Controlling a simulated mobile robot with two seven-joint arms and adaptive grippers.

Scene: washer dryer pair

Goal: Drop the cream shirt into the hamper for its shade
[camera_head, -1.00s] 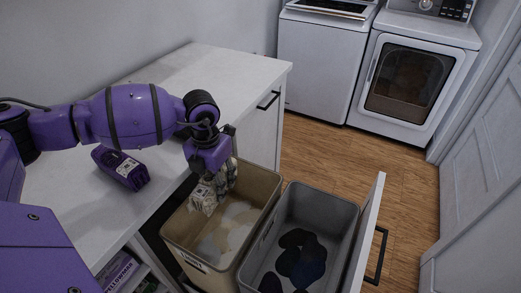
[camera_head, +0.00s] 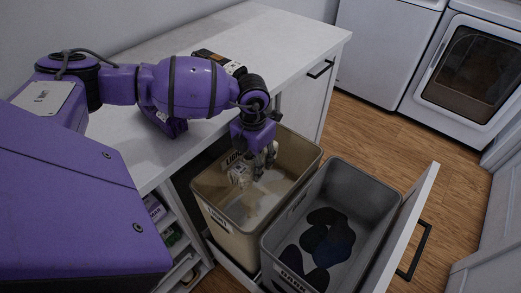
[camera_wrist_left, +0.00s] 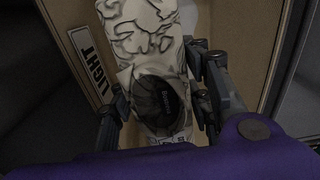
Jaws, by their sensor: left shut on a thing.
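The cream shirt (camera_head: 238,174) is a small, crumpled, pale patterned cloth. It hangs from my left gripper (camera_head: 258,156), inside the upper part of the tan hamper (camera_head: 238,232). In the left wrist view the shirt (camera_wrist_left: 148,28) lies between the fingers of my left gripper (camera_wrist_left: 160,95), which is shut on it. A LIGHT label (camera_wrist_left: 87,62) shows on the tan hamper wall there. Pale cloth lies in the bottom of the tan hamper. The grey hamper (camera_head: 372,190) beside it is labelled DARK and holds dark clothes (camera_head: 325,240). My right gripper is out of view.
Both hampers stand in a pulled-out drawer with a white front (camera_head: 412,218) and black handle. Washer and dryer (camera_head: 475,75) stand behind, with clear wooden floor between.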

